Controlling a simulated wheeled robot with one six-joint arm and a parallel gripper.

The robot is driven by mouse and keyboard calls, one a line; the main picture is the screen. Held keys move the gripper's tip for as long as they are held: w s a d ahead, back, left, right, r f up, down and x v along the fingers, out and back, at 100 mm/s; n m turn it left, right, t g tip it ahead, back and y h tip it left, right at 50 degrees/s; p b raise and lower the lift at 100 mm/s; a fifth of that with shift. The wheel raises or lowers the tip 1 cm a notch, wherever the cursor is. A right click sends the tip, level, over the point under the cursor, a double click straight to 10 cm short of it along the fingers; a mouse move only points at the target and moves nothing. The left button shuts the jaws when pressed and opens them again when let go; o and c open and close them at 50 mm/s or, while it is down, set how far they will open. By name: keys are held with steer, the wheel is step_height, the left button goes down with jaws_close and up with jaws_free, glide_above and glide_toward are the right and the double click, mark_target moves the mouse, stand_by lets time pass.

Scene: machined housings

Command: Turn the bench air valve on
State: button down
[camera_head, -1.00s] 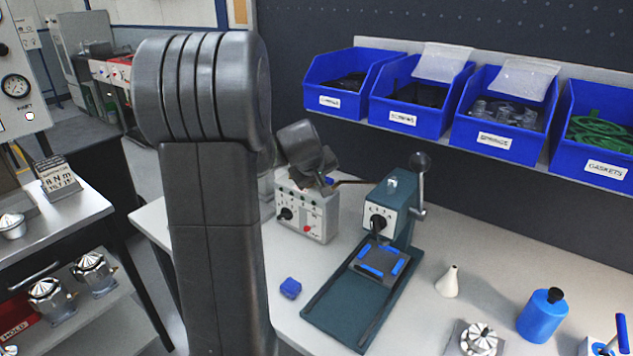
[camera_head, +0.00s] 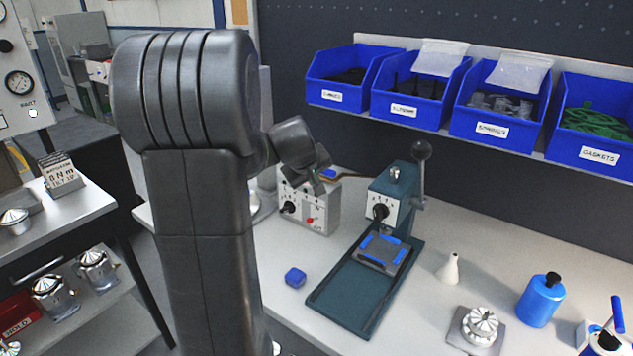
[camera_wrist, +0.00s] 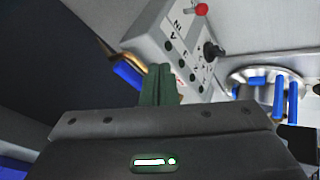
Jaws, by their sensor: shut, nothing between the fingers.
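In the wrist view a blue lever handle (camera_wrist: 128,74) and a brass-coloured pipe (camera_wrist: 108,48) show beside the grey control box; I take these for the air valve. My gripper (camera_wrist: 158,84) has its dark green fingers together and empty, close to the right of the blue handle. The fingers hide part of the brass piece, and I cannot tell whether they touch the handle. In the head view my gripper (camera_head: 319,184) is over the top of the control box (camera_head: 314,214), and the valve is mostly hidden behind it.
The control box has a black knob and a red button. A round metal fixture with blue posts (camera_wrist: 268,78) stands beside it. A green press (camera_head: 398,205) is to the right. Blue bins (camera_head: 345,96) hang above the bench.

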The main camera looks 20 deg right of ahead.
steer(key=s+a+r, duration=0.1)
steer(key=s+r, duration=0.4)
steer(key=r, duration=0.2)
steer(key=shift+a+r, duration=0.3)
steer(key=shift+r, duration=0.1)
steer(key=shift+f, duration=0.1)
